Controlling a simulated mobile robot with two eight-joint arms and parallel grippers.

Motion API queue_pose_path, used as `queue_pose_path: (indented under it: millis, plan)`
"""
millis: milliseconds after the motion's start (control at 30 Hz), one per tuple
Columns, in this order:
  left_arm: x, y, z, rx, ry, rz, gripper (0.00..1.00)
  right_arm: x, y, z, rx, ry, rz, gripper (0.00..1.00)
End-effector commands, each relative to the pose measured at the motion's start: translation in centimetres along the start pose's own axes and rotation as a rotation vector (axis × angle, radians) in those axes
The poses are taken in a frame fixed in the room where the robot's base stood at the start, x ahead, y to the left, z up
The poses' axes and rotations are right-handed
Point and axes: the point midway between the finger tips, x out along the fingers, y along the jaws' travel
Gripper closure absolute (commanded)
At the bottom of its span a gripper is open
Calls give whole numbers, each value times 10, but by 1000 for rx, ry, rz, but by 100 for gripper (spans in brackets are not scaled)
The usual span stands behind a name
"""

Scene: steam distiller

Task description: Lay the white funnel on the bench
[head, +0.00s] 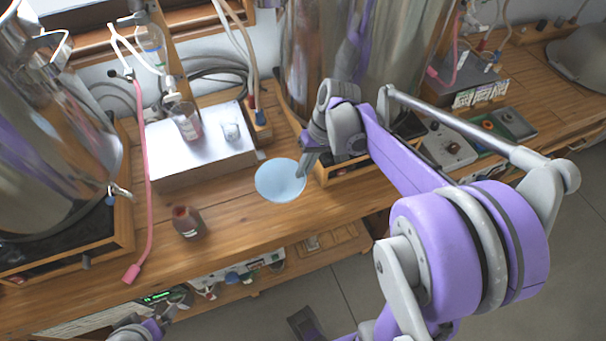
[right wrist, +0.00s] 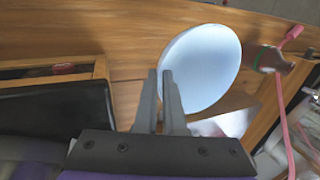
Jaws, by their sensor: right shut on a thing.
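The white funnel (head: 280,181) shows as a pale round disc, its wide mouth facing up, at the bench's front part in the head view. My right gripper (head: 302,168) is shut on its right edge. In the right wrist view, the two fingertips (right wrist: 165,78) are close together at the near edge of the funnel (right wrist: 205,68). I cannot tell whether the funnel touches the wooden bench (head: 240,222) or hangs just above it. Its stem is hidden. Part of my left arm shows at the bottom left of the head view, but its fingers are not clear.
A dark red jar (head: 187,222) stands to the left, near a pink hose (head: 148,190). Bare wood lies between jar and funnel.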

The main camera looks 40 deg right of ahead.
Motion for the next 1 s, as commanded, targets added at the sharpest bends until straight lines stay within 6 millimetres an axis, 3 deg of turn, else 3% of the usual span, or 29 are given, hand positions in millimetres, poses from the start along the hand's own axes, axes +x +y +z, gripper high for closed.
queue_pose_path:
  millis: [200,600,633,767,1000]
  plan:
    - [3,0,2,0,-2,0,0,26,9,-1,0,0,0,100]
    - [6,0,4,0,-3,0,0,31,11,0,0,-1,0,100]
    - [6,0,4,0,-3,0,0,31,11,0,0,0,0,89]
    - [5,0,4,0,-2,0,0,30,11,0,0,0,0,66]
    - [5,0,4,0,-2,0,0,30,11,0,0,0,0,63]
